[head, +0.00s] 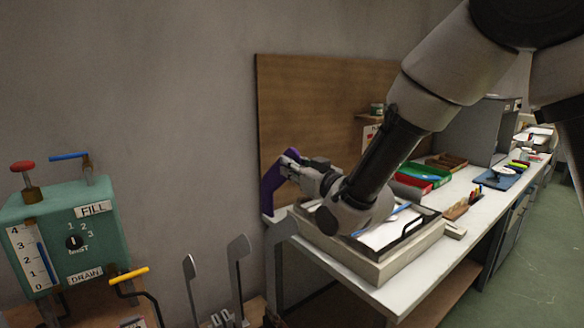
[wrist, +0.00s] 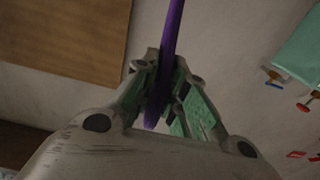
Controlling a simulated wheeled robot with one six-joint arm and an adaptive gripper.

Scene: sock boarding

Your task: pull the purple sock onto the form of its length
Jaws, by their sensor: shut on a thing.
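In the wrist view the sock (wrist: 172,35) shows as a narrow purple strip between the fingers (wrist: 163,85). Three grey foot-shaped forms stand upright low in the head view: a short one (head: 190,268), a middle one (head: 239,252) and a larger one (head: 279,236) at the right. The sock's lower end is just above the larger form's top in the picture; I cannot tell whether they touch.
A teal machine (head: 62,232) with levers stands at the left. A white-topped bench (head: 425,232) at the right holds a wooden-framed tray (head: 372,270), a green bin (head: 425,172) and other items. A wooden board (head: 310,110) is on the wall behind.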

